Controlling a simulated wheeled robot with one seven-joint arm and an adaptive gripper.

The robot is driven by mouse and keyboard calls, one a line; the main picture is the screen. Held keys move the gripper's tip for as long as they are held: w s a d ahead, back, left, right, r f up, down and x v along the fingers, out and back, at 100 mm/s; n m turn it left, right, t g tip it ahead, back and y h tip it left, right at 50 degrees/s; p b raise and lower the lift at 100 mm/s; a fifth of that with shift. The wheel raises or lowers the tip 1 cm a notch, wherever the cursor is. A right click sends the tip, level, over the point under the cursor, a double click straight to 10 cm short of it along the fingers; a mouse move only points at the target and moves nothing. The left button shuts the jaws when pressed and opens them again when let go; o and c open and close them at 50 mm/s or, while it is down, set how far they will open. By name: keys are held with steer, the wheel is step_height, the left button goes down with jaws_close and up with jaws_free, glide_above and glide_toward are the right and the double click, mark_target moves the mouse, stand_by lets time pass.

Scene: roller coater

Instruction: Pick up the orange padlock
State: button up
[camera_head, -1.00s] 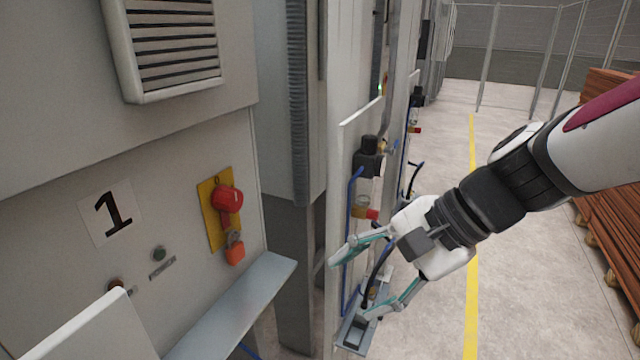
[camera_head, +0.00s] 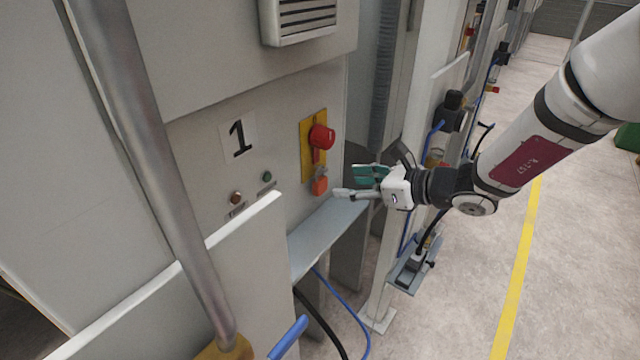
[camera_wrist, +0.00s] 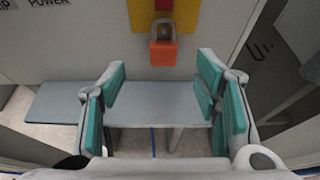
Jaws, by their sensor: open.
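The orange padlock (camera_head: 320,185) hangs by its grey shackle below the red rotary switch (camera_head: 321,137) on a yellow plate (camera_head: 307,150) on the machine's front panel. In the wrist view the padlock (camera_wrist: 163,53) is upright near the top centre, ahead of the fingers and between their lines. My gripper (camera_head: 352,182) is to the right of the padlock in the head view, its fingers pointing left toward the panel. In the wrist view my gripper (camera_wrist: 164,98) has its teal-padded fingers wide apart with nothing between them. The padlock is apart from the fingers.
A grey shelf (camera_head: 325,232) juts out below the padlock and under my gripper. A metal pipe (camera_head: 150,160) and a pale panel (camera_head: 240,265) stand at the left front. Valves and blue hoses (camera_head: 437,128) are behind my arm.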

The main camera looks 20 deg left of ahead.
mark_target(324, 183)
steer(key=shift+w+f+p+x, duration=0.1)
steer(key=shift+p+x, duration=0.1)
steer(key=shift+x, duration=1.85)
steer(key=shift+w+f+p+x, duration=0.1)
steer(key=shift+f+p+x, duration=0.05)
steer(key=shift+x, duration=1.9)
steer(key=shift+d, duration=0.2)
steer(key=c, duration=1.3)
